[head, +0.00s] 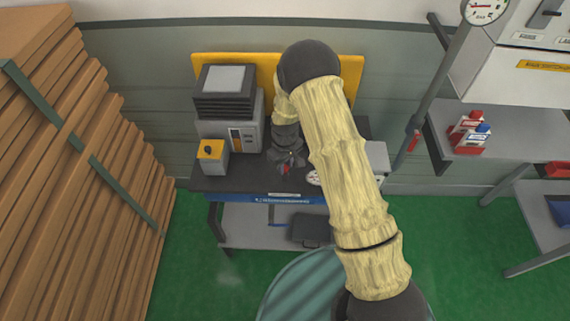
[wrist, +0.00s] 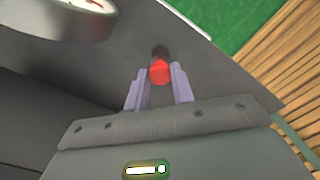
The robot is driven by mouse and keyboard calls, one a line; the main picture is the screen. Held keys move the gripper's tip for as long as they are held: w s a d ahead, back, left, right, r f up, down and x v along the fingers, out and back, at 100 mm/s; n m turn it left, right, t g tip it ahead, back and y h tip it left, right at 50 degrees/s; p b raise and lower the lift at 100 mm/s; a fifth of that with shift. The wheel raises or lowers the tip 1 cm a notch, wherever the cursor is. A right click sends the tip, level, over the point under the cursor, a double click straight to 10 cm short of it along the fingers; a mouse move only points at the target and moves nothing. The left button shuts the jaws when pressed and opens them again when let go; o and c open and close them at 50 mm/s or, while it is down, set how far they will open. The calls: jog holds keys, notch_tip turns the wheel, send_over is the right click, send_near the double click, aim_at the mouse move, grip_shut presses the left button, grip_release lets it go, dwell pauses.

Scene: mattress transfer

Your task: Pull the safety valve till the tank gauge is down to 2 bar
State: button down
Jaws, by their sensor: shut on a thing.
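The red safety valve knob (wrist: 160,70) sits between the fingertips of my gripper (wrist: 160,88) in the wrist view. My gripper (head: 286,163) is shut on it, low over the workbench, and a bit of red shows under it in the head view. A round gauge with a white dial (head: 314,178) is just right of the gripper. Part of a gauge (wrist: 92,8) shows at the top left of the wrist view, its dial mostly cut off. A larger dial marked BAR (head: 484,8) is at the top right, with a red needle pointing left. I cannot read values.
The workbench (head: 222,184) carries a grey machine (head: 228,92) and a yellow-topped box (head: 211,149). Stacked brown boards (head: 75,170) fill the left. Green floor (head: 195,265) is open in front.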

jog(key=shift+r, duration=0.75)
jog(key=c, duration=1.2)
grip_release()
jog(key=shift+r, duration=0.1)
notch_tip(320, 180, up, 17)
jog(key=b, duration=0.4)
jog(key=shift+r, duration=0.1)
